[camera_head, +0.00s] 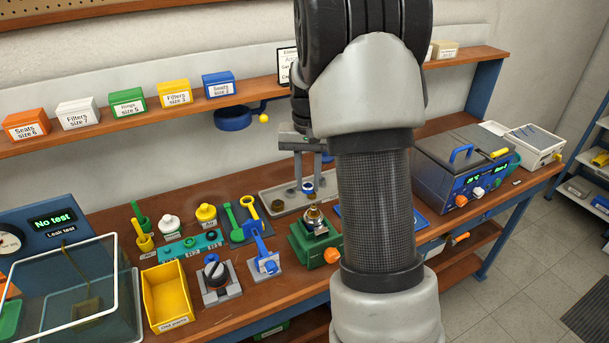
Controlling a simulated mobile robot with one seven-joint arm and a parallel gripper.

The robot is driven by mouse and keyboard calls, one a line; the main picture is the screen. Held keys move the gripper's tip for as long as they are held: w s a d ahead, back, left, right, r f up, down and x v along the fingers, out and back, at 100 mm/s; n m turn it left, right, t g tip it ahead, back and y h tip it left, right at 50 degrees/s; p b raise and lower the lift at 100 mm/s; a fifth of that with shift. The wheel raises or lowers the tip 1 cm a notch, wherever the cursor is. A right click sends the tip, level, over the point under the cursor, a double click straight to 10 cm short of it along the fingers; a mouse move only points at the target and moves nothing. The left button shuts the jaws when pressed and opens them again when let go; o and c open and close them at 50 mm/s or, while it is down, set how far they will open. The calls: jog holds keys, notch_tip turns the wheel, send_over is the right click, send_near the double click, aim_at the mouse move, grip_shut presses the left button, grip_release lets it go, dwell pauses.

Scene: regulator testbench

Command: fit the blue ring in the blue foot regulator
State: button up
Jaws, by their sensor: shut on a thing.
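My gripper (307,184) points down over the grey tray (272,208) at the back of the bench. It is shut on a small blue ring (308,188) with a pale centre, which shows at its fingertips. I cannot tell whether the ring still touches the tray. A brass and dark metal regulator (315,217) stands upright in a green holder (312,248), in front of and below my gripper. Its foot is hidden in the holder, so I cannot see its colour. My forearm hides part of the bench to the right.
A small dark round part (291,192) lies in the tray. A blue lever tool (262,248), a dark-knobbed fixture (215,275) and a yellow bin (168,293) stand left of the holder. A grey machine (463,165) stands at the right. A shelf with boxes (220,85) runs behind.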

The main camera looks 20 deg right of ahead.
jog(key=shift+s+d+r, duration=0.1)
jog(key=shift+s+d, duration=0.3)
jog(key=shift+d, duration=0.35)
jog(key=shift+f+b, duration=1.55)
jog(key=shift+f, duration=0.5)
jog(key=shift+f+b, duration=1)
jog(key=shift+f, duration=1.05)
dwell(0.8)
jog(key=o, duration=1.6)
jog(key=shift+c, duration=0.2)
jog(key=shift+r, duration=0.1)
jog(key=shift+r+p, duration=2.9)
jog(key=shift+r, duration=1.05)
